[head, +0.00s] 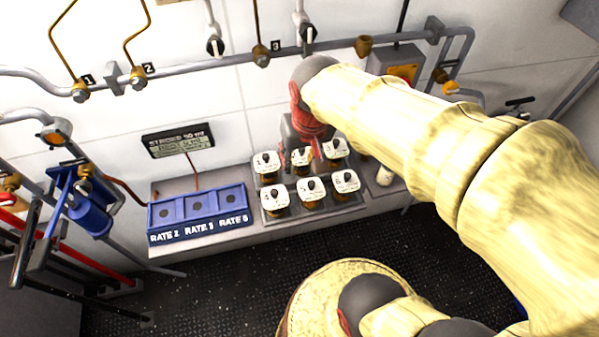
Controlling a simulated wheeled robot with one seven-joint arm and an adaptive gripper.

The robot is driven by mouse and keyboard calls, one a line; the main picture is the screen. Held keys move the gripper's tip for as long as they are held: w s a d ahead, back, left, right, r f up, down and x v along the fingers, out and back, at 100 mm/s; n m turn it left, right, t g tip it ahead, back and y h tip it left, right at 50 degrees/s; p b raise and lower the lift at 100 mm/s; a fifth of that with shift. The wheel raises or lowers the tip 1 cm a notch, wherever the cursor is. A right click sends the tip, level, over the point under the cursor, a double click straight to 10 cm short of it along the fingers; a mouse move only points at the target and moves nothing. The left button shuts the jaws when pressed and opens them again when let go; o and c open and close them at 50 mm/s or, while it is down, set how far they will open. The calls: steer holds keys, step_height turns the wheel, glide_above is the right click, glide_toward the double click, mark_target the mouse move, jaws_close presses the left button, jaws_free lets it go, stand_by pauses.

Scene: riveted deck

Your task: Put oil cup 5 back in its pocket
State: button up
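A tray (325,210) on the bench holds several oil cups with white tops and dark knobs in two rows of three. The numbers on the cups are too small to read, so I cannot tell which is cup 5. My gripper (301,150) points down over the back row. Its dark fingers stand on either side of the back middle cup (301,160), which sits in or just above its pocket. I cannot tell whether the fingers press on it. The other back cups, left (266,166) and right (335,150), and the front row look seated and upright.
A blue rack (198,228) with three empty pockets marked RATE stands left of the tray. A display (178,140) stands behind it. A white bottle (384,175) stands right of the tray. Pipes (200,68) run along the wall; blue and red piping (80,210) is at left.

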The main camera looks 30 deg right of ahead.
steer(key=s+a+r+n+t, duration=0.2)
steer(key=s+a+r, duration=0.2)
steer(key=s, duration=0.3)
steer(key=shift+a+r+n, duration=0.2)
steer(key=shift+r+n, duration=0.2)
steer(key=shift+r, duration=0.1)
steer(key=shift+f, duration=0.1)
step_height(320, 180, down, 6)
steer(key=b, duration=0.6)
steer(key=shift+f, duration=0.15)
